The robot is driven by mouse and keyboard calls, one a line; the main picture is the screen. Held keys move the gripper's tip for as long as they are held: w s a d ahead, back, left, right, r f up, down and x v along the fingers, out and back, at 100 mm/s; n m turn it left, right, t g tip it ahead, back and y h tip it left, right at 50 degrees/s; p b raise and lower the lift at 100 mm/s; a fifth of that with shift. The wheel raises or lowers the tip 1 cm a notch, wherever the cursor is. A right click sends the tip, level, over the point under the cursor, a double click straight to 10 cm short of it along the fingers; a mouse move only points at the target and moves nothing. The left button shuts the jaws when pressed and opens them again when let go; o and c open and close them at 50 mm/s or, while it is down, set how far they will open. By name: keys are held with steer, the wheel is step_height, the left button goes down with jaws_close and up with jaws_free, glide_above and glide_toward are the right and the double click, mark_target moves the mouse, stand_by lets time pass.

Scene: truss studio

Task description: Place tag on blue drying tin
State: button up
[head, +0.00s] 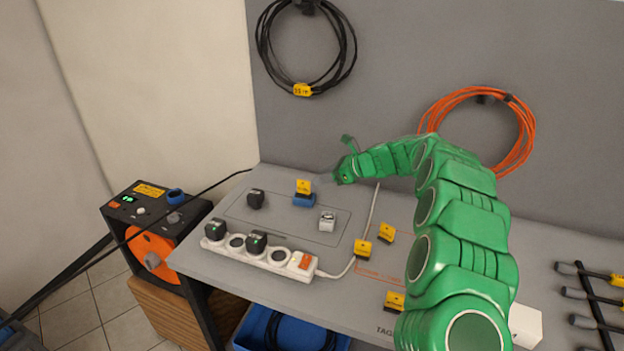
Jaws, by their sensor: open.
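A small blue object (304,200), which looks like the blue drying tin, stands on the grey bench inside an outlined area. A yellow tag (304,186) with a dark mark sits upright on top of it. My gripper (341,161), at the end of my green arm, is to the right of and beyond the tag, apart from it and empty as far as I can see. More yellow tags lie on the bench: one near the white cable (362,249), one beside it (387,233) and one nearer the front edge (395,301).
A white power strip (262,258) with black plugs lies at the bench's front left. A black plug (256,199) and a small white item (327,220) flank the tin. Black (351,67) and orange (531,130) cable coils hang behind. A blue bin (245,333) stands below.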

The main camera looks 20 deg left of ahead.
steer(key=shift+v, duration=1.15)
steer(key=s+d+r+n+g+h, duration=0.15)
steer(key=s+d+r+n, duration=0.4)
steer(key=s, duration=0.55)
steer(key=s+d+r+n+g+h, duration=0.15)
steer(key=s+d+r+n, duration=0.25)
steer(key=s+d+r, duration=0.45)
steer(key=s+d+f+n+h, duration=0.1)
steer(key=s+d+n+h, duration=0.1)
steer(key=s+d, duration=0.7)
steer(key=s+d+f+n+h, duration=0.2)
steer(key=s+d, duration=0.7)
steer(key=s, duration=0.6)
steer(key=s+d+f+n+t+h, duration=0.1)
steer(key=s+d+n+h, duration=0.3)
steer(key=s+d, duration=0.5)
steer(key=s+h, duration=0.1)
steer(key=s, duration=0.2)
steer(key=shift+s+f, duration=0.3)
steer(key=shift+f, duration=0.05)
